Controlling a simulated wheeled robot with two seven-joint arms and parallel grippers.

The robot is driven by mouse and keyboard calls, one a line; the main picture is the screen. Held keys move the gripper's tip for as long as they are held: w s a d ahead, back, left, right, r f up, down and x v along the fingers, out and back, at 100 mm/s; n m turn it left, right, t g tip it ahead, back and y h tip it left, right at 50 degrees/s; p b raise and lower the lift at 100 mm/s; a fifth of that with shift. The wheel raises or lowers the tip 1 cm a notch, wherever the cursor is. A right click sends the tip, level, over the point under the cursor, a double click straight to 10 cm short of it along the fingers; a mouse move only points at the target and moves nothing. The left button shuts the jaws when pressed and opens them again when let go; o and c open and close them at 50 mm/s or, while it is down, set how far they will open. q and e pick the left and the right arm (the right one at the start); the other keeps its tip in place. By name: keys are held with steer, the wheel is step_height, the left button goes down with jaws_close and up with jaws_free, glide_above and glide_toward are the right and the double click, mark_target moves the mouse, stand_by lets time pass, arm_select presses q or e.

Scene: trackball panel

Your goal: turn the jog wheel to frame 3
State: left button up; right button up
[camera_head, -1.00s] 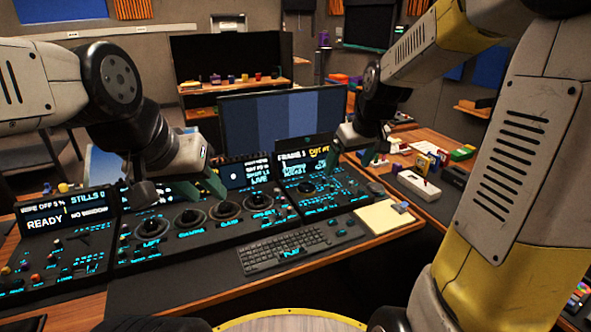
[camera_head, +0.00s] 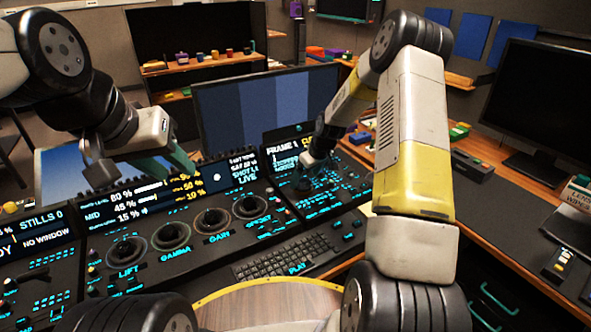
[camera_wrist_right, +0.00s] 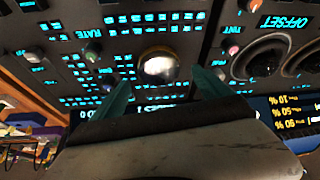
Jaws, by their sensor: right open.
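The right-hand control panel bears a display (camera_head: 291,150) with the word FRAME; its digit is too small to read surely. In the right wrist view a shiny round dome (camera_wrist_right: 160,67), apparently the jog wheel, lies in the panel among lit keys. My right gripper (camera_wrist_right: 164,90) is open, its teal fingers on either side of the dome's near edge; contact cannot be told. In the head view my right gripper (camera_head: 311,165) hangs over that panel and hides part of it. My left gripper (camera_head: 180,163) is over the middle panel's screens, apparently open and empty.
The middle panel has several ringed trackballs (camera_head: 170,235). A keyboard (camera_head: 285,257) lies in front. A large monitor (camera_head: 265,108) stands behind the panels. A dark monitor (camera_head: 530,105) and boxes stand on the right desk.

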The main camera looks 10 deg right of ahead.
mark_target(303, 184)
steer(key=shift+x, duration=1.8)
steer(key=c, duration=1.4)
steer(key=shift+a+m, duration=0.1)
steer(key=shift+m, duration=0.3)
steer(key=m+h, duration=0.1)
steer(key=m, duration=0.1)
steer(key=m+t+h, duration=0.1)
steer(key=m, duration=0.2)
steer(key=shift+a, duration=0.15)
steer(key=shift+o, duration=0.2)
steer(key=m+h, duration=0.1)
steer(key=m, duration=0.2)
steer(key=m+h, duration=0.1)
steer(key=m, duration=0.2)
steer(key=shift+g, duration=0.3)
steer(key=shift+s, duration=0.1)
